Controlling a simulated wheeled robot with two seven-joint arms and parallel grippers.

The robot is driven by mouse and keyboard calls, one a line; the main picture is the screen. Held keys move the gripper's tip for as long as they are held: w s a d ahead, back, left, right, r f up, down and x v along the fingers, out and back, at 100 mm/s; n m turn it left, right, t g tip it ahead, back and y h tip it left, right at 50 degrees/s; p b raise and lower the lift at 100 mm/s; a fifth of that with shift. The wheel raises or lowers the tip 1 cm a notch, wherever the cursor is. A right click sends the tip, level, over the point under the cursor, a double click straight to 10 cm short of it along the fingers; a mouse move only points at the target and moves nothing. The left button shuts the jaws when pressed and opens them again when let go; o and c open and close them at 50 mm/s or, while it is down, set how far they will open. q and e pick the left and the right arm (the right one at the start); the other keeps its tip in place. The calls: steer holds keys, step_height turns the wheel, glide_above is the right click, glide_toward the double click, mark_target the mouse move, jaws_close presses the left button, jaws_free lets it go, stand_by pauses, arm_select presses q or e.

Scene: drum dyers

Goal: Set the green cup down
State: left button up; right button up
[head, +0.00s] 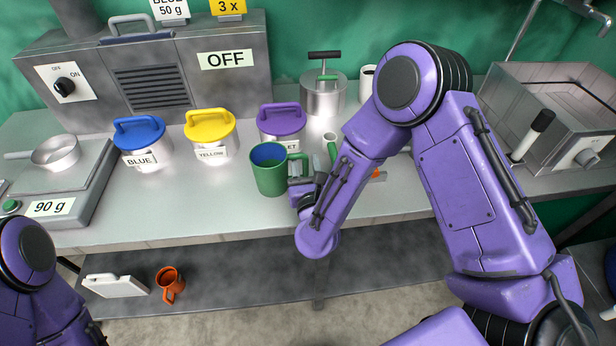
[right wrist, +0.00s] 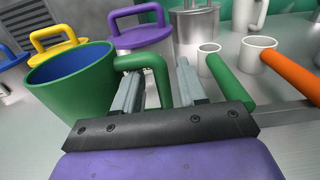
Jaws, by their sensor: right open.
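The green cup (head: 268,176) is upright on the grey counter, blue inside, with its handle toward the right. It also shows at the left of the right wrist view (right wrist: 75,92). My right gripper (head: 300,186) is at the handle side of the cup. In the right wrist view its two fingers (right wrist: 160,82) are apart, with the green handle between them. I cannot tell whether either finger touches the handle. My left arm shows only at the lower left of the head view; its gripper is out of sight.
Blue (head: 140,138), yellow (head: 210,130) and purple (head: 281,122) lidded jars stand behind the cup. A scale (head: 62,207) with a pan is at the left. Small white scoops with green and orange (right wrist: 290,75) handles lie right of the gripper. The counter front is clear left of the cup.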

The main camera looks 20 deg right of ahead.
steer(key=b+v, duration=0.3)
steer(key=v, duration=0.8)
steer(key=shift+s+a+f, duration=0.1)
steer(key=shift+s, duration=0.25)
